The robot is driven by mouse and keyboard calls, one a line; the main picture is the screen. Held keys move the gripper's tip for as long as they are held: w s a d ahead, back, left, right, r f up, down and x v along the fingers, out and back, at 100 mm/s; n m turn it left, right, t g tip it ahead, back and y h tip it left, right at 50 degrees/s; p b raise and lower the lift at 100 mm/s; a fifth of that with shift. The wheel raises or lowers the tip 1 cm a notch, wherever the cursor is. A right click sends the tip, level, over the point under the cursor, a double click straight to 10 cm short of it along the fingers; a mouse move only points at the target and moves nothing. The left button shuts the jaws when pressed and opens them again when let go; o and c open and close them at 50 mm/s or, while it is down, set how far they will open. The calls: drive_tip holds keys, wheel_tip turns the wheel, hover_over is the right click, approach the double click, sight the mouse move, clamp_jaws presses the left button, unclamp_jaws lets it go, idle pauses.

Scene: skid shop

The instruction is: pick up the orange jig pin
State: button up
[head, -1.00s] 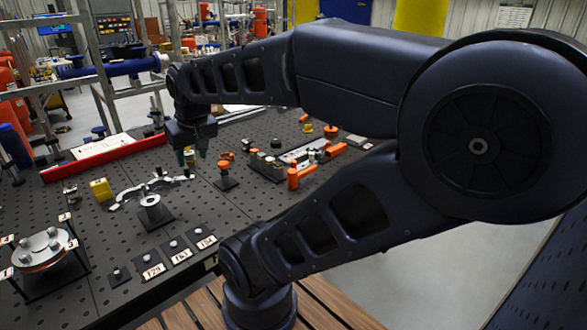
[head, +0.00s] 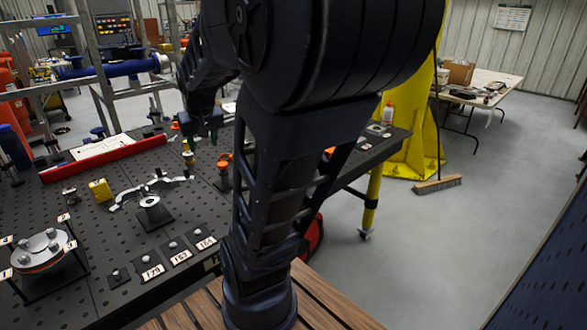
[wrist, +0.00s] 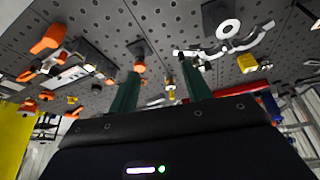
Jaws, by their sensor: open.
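An orange piece on a black stand (head: 224,162) stands on the perforated table, just right of and below my gripper (head: 203,138); it may be the jig pin, but I cannot be sure. My arm partly covers it in the head view. In the wrist view an orange piece (wrist: 140,67) shows by the left fingertip. My gripper's two green fingers (wrist: 161,75) are apart, with nothing held between them. Other small orange parts (wrist: 47,94) lie farther left in the wrist view. Most of the table's right side is hidden behind my arm in the head view.
A silver curved-arm fixture (head: 150,201), a yellow block (head: 100,190) and a red bar (head: 104,158) are on the table's left part. A large orange clamp handle (wrist: 48,40) shows in the wrist view.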

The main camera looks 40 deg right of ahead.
drive_tip(key=w+d+f+m, duration=0.25)
drive_tip(key=w+d, duration=0.25)
drive_tip(key=d, duration=0.5)
drive_tip(key=s+d+f+m+h, duration=0.1)
drive_tip(key=d+f, duration=0.4)
drive_tip(key=d, duration=0.4)
drive_tip(key=s+d+f+m+g, duration=0.15)
drive_tip(key=d+f, duration=0.25)
drive_tip(key=d, duration=0.6)
drive_tip(key=d+f+m+h, duration=0.1)
drive_tip(key=d+f+m, duration=0.1)
drive_tip(key=d+f, duration=0.5)
drive_tip(key=shift+w+d+f, duration=0.4)
drive_tip(key=shift+d+f, duration=0.3)
drive_tip(key=shift+f, duration=0.5)
drive_tip(key=shift+w+d+f, duration=0.45)
drive_tip(key=shift+d+f, duration=0.3)
drive_tip(key=shift+f, duration=0.4)
drive_tip(key=shift+w+d+f, duration=0.4)
drive_tip(key=shift+d+f, duration=0.3)
drive_tip(key=shift+f, duration=0.5)
clamp_jaws()
drive_tip(key=shift+r, duration=0.15)
